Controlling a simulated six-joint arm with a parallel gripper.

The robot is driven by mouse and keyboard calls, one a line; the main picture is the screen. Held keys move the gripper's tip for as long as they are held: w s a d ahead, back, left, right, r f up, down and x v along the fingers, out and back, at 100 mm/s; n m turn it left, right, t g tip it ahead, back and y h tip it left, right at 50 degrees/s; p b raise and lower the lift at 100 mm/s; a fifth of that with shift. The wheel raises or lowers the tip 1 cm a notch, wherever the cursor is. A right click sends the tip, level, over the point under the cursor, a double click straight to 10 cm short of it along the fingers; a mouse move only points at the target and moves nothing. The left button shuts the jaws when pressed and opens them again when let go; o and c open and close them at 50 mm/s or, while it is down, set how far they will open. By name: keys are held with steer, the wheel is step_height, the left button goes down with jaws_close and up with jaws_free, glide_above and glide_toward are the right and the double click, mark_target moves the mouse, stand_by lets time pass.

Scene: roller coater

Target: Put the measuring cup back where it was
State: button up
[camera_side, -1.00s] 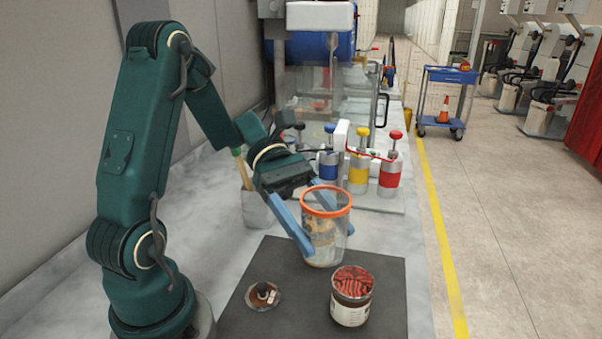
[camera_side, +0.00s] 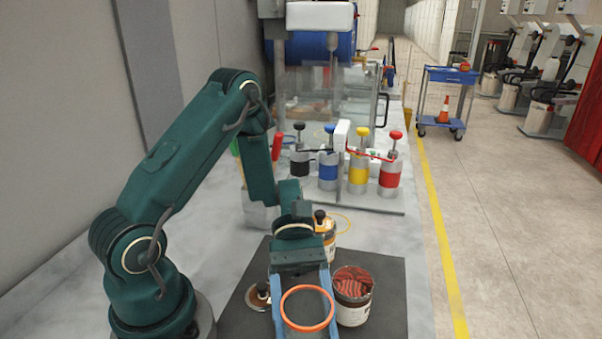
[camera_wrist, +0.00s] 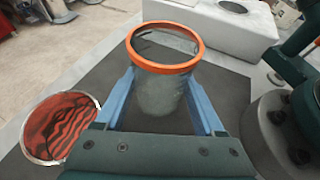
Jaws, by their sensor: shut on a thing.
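The measuring cup (camera_side: 307,309) is clear with an orange rim. My gripper (camera_side: 305,320) has its two blue fingers shut on the cup's sides, at the front of the dark mat (camera_side: 389,278). In the wrist view the cup (camera_wrist: 163,88) sits between the fingers, rim up and looking empty. In the side view its lower part runs toward the picture's bottom edge, and I cannot tell whether its base touches the mat.
An open can of red paint (camera_side: 352,297) stands close right of the cup; it also shows in the wrist view (camera_wrist: 60,127). A round lid with a knob (camera_side: 260,296) lies at left. Another jar (camera_side: 326,238) stands behind my gripper. Several pump bottles (camera_side: 359,170) stand farther back.

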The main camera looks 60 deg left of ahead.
mark_target(303, 321)
steer(key=shift+f, duration=1.6)
steer(key=shift+f, duration=0.1)
steer(key=o, duration=1.1)
